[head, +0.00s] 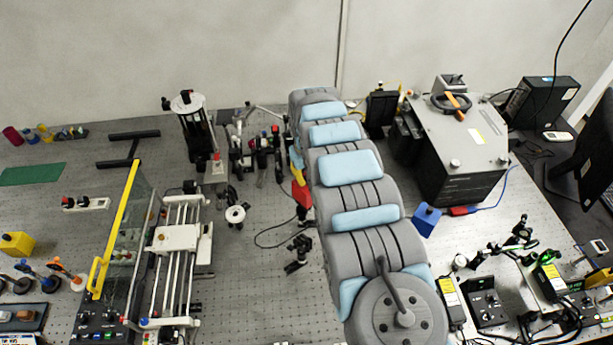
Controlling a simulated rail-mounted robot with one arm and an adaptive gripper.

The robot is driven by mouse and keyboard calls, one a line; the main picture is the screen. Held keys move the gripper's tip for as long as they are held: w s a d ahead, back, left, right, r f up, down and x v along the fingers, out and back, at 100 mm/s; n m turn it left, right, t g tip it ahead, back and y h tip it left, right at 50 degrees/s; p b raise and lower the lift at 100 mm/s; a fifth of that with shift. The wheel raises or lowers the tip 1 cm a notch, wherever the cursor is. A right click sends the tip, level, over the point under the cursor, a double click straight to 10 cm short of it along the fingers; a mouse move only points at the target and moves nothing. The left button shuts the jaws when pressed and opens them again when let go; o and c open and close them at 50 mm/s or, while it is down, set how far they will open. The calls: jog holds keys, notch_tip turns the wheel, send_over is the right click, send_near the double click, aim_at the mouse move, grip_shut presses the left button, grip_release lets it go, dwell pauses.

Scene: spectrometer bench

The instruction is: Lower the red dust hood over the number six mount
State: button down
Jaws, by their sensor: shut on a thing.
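My arm reaches from the bottom right up toward the back wall and covers the middle of the bench. My gripper is hidden behind it. A small red piece (301,196) shows just left of my arm, above a dark mount or stand; I cannot tell whether it is the red dust hood or whether anything holds it. Several small dark optical mounts (262,150) stand in a cluster left of my arm's far end, some with red parts. No number six can be read, so I cannot tell which mount it is.
A tall black cylinder device (194,125) and a rail stage (178,240) stand left of the mounts. A yellow-edged clear screen (122,230) stands farther left. A large grey box (455,155) and a blue block (427,219) stand right of my arm. Bare bench lies around a dark post (297,252).

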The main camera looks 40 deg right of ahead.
jog(key=shift+f+b, duration=0.4)
jog(key=shift+f, duration=0.8)
dwell(0.4)
jog(key=c, duration=1.1)
grip_release()
jog(key=shift+r, duration=0.15)
notch_tip(320, 180, up, 10)
jog(key=shift+s+d+r, duration=0.1)
jog(key=shift+r, duration=0.05)
jog(key=shift+a+r, duration=0.2)
jog(key=shift+r, duration=0.5)
